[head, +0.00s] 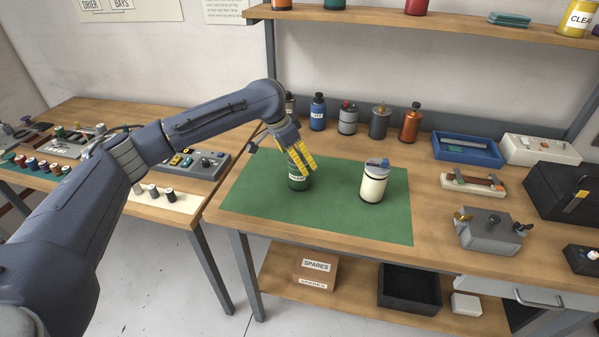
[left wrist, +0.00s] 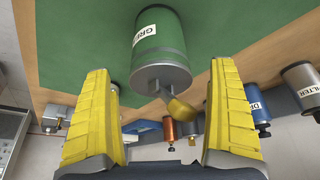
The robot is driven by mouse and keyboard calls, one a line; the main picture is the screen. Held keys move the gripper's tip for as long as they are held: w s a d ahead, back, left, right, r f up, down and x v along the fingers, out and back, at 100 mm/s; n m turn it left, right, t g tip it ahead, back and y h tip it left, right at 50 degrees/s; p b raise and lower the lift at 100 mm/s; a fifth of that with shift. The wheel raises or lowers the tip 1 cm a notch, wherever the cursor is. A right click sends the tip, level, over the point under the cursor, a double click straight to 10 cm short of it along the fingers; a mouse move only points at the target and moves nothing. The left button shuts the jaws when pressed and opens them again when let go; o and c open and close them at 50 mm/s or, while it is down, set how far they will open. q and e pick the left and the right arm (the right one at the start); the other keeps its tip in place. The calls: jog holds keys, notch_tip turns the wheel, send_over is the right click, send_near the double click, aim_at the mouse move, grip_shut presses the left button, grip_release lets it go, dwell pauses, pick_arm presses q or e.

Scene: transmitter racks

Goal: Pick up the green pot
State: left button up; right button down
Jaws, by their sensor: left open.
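The green pot (head: 298,182), with a white label, stands on the green mat (head: 330,225) on the workbench. My left gripper (head: 300,160) reaches down over it from the left, its yellow fingers covering part of the pot's top in the head view. In the left wrist view the pot (left wrist: 158,45) shows its grey lid and a brass-coloured knob, ahead of the gap between the two fingers. The left gripper (left wrist: 165,118) is open and empty, with a finger to each side and no visible contact. My right gripper is not in view.
A cream pot (head: 373,187) with a grey-blue top stands right of the green pot on the mat. Several bottles, including an orange one (head: 410,125), line the bench's back. A blue tray (head: 467,149) and a grey box (head: 490,233) lie to the right. The mat's front is clear.

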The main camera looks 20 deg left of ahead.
pick_arm(q)
jog(key=shift+x, duration=1.05)
jog(key=shift+c, duration=0.2)
jog(key=shift+r, duration=0.1)
jog(key=c, duration=1.7)
